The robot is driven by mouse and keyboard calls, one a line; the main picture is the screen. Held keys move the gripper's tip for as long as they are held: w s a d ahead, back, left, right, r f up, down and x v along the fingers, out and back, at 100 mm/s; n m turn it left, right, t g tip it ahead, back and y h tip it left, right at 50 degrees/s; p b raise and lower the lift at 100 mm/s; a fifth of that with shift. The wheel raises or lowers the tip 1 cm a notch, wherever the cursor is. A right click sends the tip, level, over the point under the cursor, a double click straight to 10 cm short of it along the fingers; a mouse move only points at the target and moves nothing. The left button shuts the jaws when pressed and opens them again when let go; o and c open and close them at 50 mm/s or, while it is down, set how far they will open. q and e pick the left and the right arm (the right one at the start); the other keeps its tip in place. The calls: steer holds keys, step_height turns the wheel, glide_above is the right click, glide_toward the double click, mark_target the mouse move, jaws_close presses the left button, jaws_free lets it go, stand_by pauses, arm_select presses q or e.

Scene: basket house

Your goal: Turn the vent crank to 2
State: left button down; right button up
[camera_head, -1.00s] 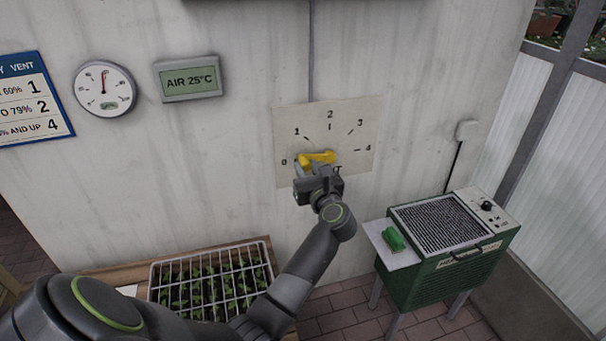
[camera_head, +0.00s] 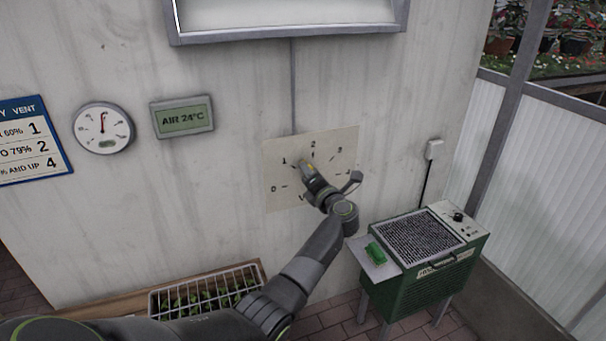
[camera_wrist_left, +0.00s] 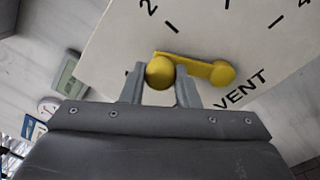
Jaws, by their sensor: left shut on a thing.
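The vent dial plate (camera_head: 283,200) is a pale card on the wall, marked 0 to 4, with VENT along its lower part in the left wrist view. The yellow crank (camera_head: 304,162) is mostly hidden by my gripper in the head view. In the left wrist view the crank arm (camera_wrist_left: 195,66) runs from its hub (camera_wrist_left: 222,74) to a round knob (camera_wrist_left: 160,73). My left gripper (camera_head: 306,167) is shut on that knob, one finger on each side (camera_wrist_left: 160,90). The crank points up and left, close to the 1 mark and short of the 2 mark. My right gripper is out of view.
A framed vent window (camera_head: 290,38) is above the dial. A round gauge (camera_head: 103,128) and an AIR 24°C display (camera_head: 182,117) hang left. A green heater (camera_head: 420,265) stands right, with a green object (camera_head: 376,254) on its side shelf. A seedling tray (camera_head: 205,293) is below.

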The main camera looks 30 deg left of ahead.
arm_select(q)
steer(key=shift+w+d+r+m+t+p, duration=0.1)
steer(key=shift+w+d+r+m+p, duration=0.25)
steer(key=shift+m, duration=0.5)
steer(key=shift+w+d+r+m+t+p, duration=0.1)
steer(key=shift+w+d+m, duration=0.4)
steer(key=shift+m, duration=0.4)
steer(key=shift+w+d+r+m+t+p, duration=0.15)
steer(key=shift+w+d+m+p, duration=0.25)
steer(key=shift+m, duration=0.45)
steer(key=shift+w, duration=0.15)
steer(key=c, duration=1.1)
jaws_free()
steer(key=shift+f, duration=0.1)
